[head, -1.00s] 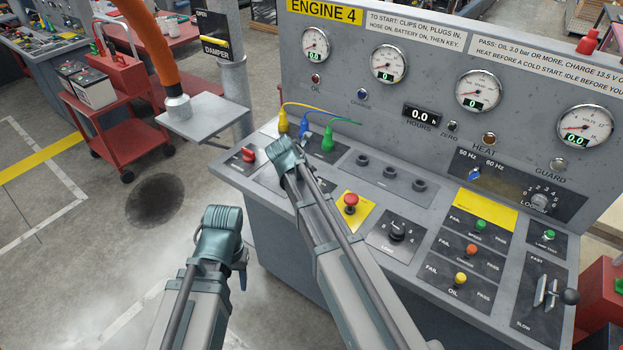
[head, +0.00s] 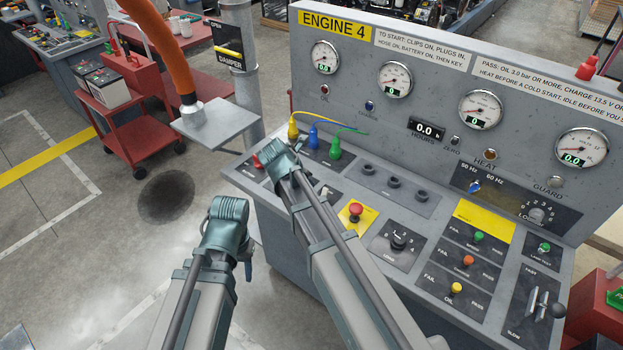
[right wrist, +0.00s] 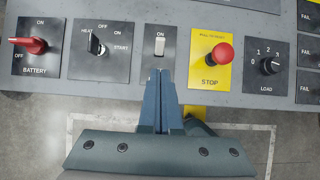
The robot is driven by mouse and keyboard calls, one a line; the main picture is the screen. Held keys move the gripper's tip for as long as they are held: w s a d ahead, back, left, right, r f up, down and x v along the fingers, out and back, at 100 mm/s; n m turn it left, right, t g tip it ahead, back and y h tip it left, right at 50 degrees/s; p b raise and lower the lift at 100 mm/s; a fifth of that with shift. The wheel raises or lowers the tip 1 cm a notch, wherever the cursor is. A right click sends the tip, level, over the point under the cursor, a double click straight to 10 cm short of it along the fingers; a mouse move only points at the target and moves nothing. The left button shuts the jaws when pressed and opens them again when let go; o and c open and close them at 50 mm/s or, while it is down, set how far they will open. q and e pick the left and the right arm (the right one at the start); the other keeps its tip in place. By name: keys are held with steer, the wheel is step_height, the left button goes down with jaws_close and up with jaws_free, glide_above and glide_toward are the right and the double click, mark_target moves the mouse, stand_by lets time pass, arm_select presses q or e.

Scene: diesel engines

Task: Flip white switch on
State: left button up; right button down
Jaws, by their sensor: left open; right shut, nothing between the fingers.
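The white switch (right wrist: 160,46) stands on a small dark plate with ON printed above it, on the sloping console deck. I cannot tell which way it is thrown. In the right wrist view my right gripper (right wrist: 161,75) is shut and empty, its tips just below the switch, with no clear contact. In the head view the switch (head: 325,191) shows small beside my right arm, and the right fingertips are hidden. My left gripper (head: 228,222) is open and empty, in front of the console at the left; its fingertips are mostly hidden.
Left of the switch are the key switch (right wrist: 97,45) and red battery knob (right wrist: 30,45). Right of it are the red stop button (right wrist: 221,54) and load knob (right wrist: 269,65). A red cart (head: 130,125) stands at the back left.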

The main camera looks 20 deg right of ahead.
arm_select(q)
steer(key=shift+r+p, duration=1.35)
steer(key=shift+r, duration=0.5)
arm_select(e)
steer(key=shift+w+d+r+v, duration=0.1)
steer(key=shift+d+v, duration=0.05)
steer(key=shift+v, duration=0.8)
steer(key=shift+w+d+r+v, duration=0.15)
steer(key=shift+v, duration=0.8)
arm_select(q)
step_height(320, 180, down, 6)
steer(key=b, duration=0.6)
steer(key=shift+f, duration=0.25)
arm_select(e)
steer(key=s+a+f+m+g+y, duration=0.1)
steer(key=s+a+f+m, duration=0.2)
steer(key=s+m, duration=0.4)
steer(key=s+a+f+m+g+y, duration=0.1)
steer(key=s+a+f+m, duration=0.2)
steer(key=s+m, duration=0.4)
steer(key=s+a+f+m+g+y, duration=0.2)
steer(key=s+a+f+m, duration=0.2)
steer(key=s+m, duration=0.3)
steer(key=shift+s+m, duration=0.2)
steer(key=shift+m, duration=0.2)
